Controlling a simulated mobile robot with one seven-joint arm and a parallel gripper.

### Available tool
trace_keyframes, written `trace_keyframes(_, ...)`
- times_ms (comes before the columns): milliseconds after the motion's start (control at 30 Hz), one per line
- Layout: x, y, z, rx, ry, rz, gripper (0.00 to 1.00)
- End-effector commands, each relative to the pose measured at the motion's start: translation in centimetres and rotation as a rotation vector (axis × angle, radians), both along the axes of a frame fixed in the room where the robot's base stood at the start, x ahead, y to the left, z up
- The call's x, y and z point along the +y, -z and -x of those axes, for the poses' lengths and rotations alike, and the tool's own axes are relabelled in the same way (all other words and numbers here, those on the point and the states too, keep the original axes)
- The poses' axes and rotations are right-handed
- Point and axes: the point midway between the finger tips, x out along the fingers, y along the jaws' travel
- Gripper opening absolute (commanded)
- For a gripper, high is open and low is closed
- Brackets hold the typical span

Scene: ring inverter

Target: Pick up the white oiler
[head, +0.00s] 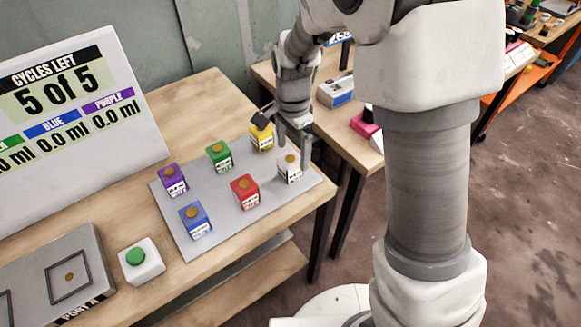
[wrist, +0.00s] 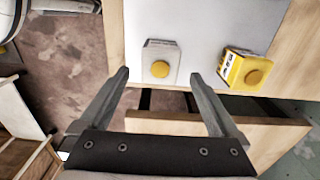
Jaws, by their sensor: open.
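The white oiler (head: 288,168) is a small white box with a round yellow-brown button on top. It stands upright at the right end of the grey mat (head: 226,201). In the wrist view the white oiler (wrist: 160,62) shows beyond and between my open fingertips. My gripper (head: 287,143) is open and empty, pointing down beside the white oiler; one finger appears close to it in the head view. In the wrist view my gripper (wrist: 158,74) has its fingers spread on either side of the oiler's line. I cannot tell whether a finger touches it.
The yellow oiler (head: 262,137) stands close by. Green (head: 219,155), red (head: 245,190), purple (head: 172,180) and blue (head: 196,221) oilers share the mat. A green button box (head: 141,261) and a display board (head: 75,120) are at left. The table edge is near the white oiler.

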Motion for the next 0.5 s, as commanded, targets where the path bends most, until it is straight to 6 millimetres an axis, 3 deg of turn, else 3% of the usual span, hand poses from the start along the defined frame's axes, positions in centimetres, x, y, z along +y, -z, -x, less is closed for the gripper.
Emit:
trace_keyframes(233, 0.5, 3.9, 0.5, 0.004, -0.001, 0.001, 0.97)
trace_keyframes(500, 0.5, 4.6, 0.4, 0.001, -0.001, 0.000, 0.97)
